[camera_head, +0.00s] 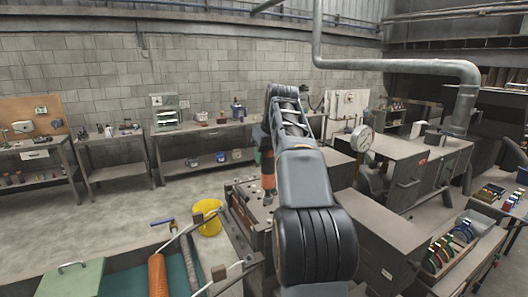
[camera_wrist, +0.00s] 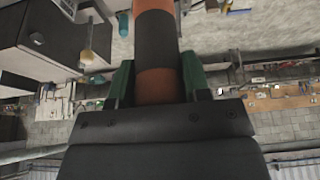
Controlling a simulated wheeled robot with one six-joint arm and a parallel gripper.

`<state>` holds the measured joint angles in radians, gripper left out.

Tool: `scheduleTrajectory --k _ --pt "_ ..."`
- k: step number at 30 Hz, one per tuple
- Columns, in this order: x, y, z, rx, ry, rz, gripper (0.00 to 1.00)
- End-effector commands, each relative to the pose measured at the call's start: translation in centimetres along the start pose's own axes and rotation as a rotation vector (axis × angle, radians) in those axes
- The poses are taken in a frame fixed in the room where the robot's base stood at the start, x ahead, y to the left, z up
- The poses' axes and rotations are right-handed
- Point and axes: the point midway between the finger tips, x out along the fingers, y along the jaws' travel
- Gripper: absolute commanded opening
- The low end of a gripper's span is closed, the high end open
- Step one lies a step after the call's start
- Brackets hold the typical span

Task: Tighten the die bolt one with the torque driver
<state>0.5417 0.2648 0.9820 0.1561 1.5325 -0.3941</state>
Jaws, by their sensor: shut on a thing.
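The torque driver (camera_head: 268,171), an orange and black cylinder, hangs upright under the end of my arm in the head view. In the wrist view the torque driver (camera_wrist: 156,45) runs between the green fingers of my gripper (camera_wrist: 157,80), which is shut on its body. My gripper (camera_head: 264,148) is partly hidden by my arm in the head view. The driver's lower end is over a dark metal block (camera_head: 244,204) on a bench at the centre. Whether the tip touches anything I cannot tell. Die bolt one cannot be picked out at this size.
A yellow bucket (camera_head: 207,217) stands left of the block. Open floor lies at left.

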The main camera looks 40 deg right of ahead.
Motion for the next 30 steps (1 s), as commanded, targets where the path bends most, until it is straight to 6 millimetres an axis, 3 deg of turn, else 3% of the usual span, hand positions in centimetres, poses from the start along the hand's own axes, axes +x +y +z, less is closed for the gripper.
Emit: scheduleTrajectory --k 21,30 --pt "5.0 0.6 2.3 0.011 0.002 0.005 0.15" --pt "5.7 0.5 2.6 0.01 0.003 0.005 0.15"
